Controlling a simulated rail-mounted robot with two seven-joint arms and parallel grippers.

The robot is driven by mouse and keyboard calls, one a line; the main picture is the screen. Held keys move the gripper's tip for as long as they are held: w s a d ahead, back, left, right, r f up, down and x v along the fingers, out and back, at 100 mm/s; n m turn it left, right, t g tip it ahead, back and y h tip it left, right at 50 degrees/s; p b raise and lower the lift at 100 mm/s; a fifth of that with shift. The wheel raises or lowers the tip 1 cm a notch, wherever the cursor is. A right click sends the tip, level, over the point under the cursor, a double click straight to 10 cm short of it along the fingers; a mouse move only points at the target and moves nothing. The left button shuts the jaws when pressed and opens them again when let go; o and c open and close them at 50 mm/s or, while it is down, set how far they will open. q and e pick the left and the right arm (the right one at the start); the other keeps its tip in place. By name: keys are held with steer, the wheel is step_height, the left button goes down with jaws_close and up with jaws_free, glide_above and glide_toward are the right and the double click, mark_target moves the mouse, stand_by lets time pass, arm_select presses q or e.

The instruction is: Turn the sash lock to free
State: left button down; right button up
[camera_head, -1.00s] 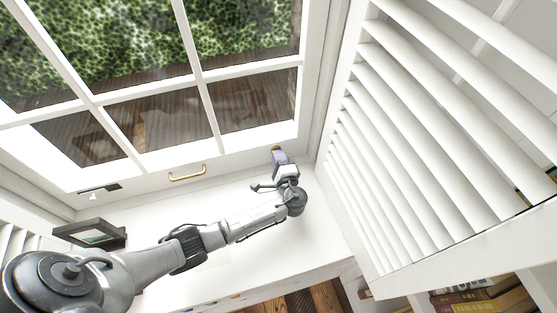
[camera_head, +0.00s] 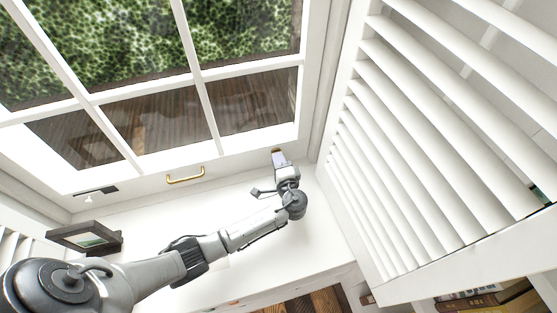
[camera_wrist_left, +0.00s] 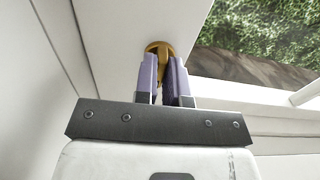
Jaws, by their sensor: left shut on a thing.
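The sash lock (camera_wrist_left: 158,47) is a small brass-coloured fitting on the white window frame, seen in the left wrist view. Its rounded base shows above my fingers, and its lever lies between them. My left gripper (camera_wrist_left: 166,75) has purple-grey fingers closed on the lever from both sides. In the head view my left gripper (camera_head: 278,156) is at the lower right corner of the sash, and the lock is mostly hidden there. The lever's exact angle is hard to tell. My right gripper is in neither view.
A brass pull handle (camera_head: 186,175) is on the bottom rail of the sash. A dark picture frame (camera_head: 86,238) stands on the white sill (camera_head: 325,232) at left. A louvred shutter (camera_head: 440,140) stands close on the right. Books (camera_head: 485,300) lie below it.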

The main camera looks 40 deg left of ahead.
arm_select(q)
steer(key=c, duration=1.2)
jaws_free()
steer(key=p+v, duration=0.2)
steer(key=v, duration=1.1)
steer(key=shift+s+d, duration=0.2)
steer(key=shift+d, duration=0.15)
